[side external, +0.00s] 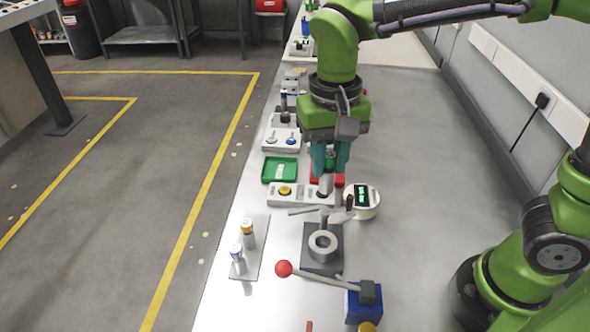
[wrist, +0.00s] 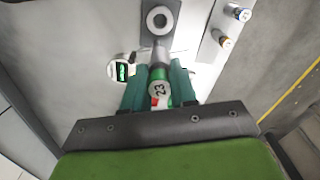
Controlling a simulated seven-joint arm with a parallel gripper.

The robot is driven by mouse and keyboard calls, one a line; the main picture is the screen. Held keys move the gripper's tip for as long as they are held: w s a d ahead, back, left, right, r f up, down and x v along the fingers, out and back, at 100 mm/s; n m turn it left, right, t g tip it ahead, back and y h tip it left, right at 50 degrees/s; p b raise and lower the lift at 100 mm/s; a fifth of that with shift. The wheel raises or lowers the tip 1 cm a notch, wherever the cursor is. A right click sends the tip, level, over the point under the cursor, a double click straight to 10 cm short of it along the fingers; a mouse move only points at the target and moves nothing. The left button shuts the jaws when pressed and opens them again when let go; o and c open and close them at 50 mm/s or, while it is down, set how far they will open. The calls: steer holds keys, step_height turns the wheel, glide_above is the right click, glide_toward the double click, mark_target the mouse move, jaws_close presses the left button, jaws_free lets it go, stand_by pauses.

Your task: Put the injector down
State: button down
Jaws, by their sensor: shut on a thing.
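The injector (wrist: 160,92) is a slim metal cylinder with a green band and a light top marked 23. My gripper (wrist: 158,84) has its teal fingers shut on it, one on each side. In the side view my gripper (side external: 329,160) points down and holds the injector (side external: 326,183) roughly upright over the bench, behind the ring fixture. Its lower end is hard to make out there. Two similar cylinders, one gold-topped (side external: 247,233) and one blue-topped (side external: 237,259), stand on a grey plate (side external: 259,262) at the bench's left edge.
A round ring fixture (side external: 322,244) on a dark base stands in front. A red-knobbed lever (side external: 284,268) reaches from a blue block (side external: 363,303). The bench's right side is clear.

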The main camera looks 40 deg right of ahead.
steer(key=w+d+m, duration=0.4)
steer(key=w+d, duration=0.5)
steer(key=d, duration=0.2)
steer(key=f, duration=1.2)
steer(key=shift+w+a+f, duration=0.15)
steer(key=shift+w, duration=0.15)
steer(key=shift+w+a+f, duration=0.4)
steer(key=shift+w+f, duration=0.45)
steer(key=shift+w, duration=1.7)
steer(key=shift+w+a+f, duration=0.35)
steer(key=shift+w+f, duration=0.5)
steer(key=shift+w, duration=1.75)
steer(key=shift+w+a+f, duration=0.4)
steer(key=shift+w+f, duration=0.45)
steer(key=shift+w, duration=1.7)
steer(key=shift+f, duration=0.2)
steer(key=c, duration=0.9)
jaws_free()
